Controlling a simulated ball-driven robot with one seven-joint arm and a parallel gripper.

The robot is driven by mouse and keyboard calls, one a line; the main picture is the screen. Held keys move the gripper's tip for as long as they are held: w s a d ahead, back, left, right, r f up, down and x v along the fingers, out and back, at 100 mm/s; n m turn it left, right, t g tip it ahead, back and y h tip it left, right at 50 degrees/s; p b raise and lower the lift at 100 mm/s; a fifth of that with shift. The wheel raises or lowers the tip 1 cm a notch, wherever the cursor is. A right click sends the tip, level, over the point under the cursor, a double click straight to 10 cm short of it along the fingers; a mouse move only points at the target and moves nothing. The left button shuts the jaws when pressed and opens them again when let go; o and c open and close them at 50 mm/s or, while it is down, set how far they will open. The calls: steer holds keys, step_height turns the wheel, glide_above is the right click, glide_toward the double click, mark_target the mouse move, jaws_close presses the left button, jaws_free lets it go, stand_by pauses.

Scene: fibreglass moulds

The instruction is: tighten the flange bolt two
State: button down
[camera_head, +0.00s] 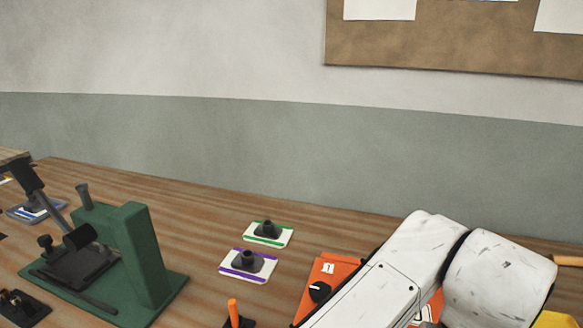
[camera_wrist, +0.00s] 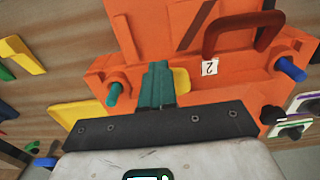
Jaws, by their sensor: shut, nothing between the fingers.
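An orange mould (camera_wrist: 150,35) fills the upper part of the wrist view. It carries a white label "2" (camera_wrist: 209,68) beside a dark red handle (camera_wrist: 240,28). A teal peg-like bolt (camera_wrist: 115,92) sticks out of a round orange boss on the left, and a blue one (camera_wrist: 291,69) sticks out on the right. I cannot tell which is flange bolt two. My gripper (camera_wrist: 160,70) is shut and empty, its teal fingers over the mould between the two bolts, apart from both. In the head view, my arm hides most of the orange mould (camera_head: 325,270); label "1" and a black knob show.
A green clamp stand (camera_head: 145,255) stands at the left of the wooden table (camera_head: 190,195). Cards with dark knobs, one purple-edged (camera_head: 248,279) and one green-edged (camera_head: 281,239), lie left of the mould. An orange-handled tool (camera_head: 233,310) stands near the front. A wall is behind.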

steer(key=shift+a+f+p, duration=0.55)
steer(key=shift+a+f, duration=0.05)
steer(key=shift+f, duration=0.05)
steer(key=shift+a, duration=0.1)
steer(key=shift+w+a+f+p, duration=0.1)
steer(key=shift+w+a+p, duration=0.2)
steer(key=shift+a, duration=0.3)
steer(key=shift+w+a+r+p, duration=0.1)
steer(key=shift+r+p, duration=0.15)
steer(key=shift+p, duration=0.1)
steer(key=shift+w+r, duration=0.1)
steer(key=shift+w, duration=0.05)
steer(key=shift+s+a, duration=0.15)
steer(key=shift+s, duration=0.1)
step_height(320, 180, up, 6)
steer(key=p, duration=0.7)
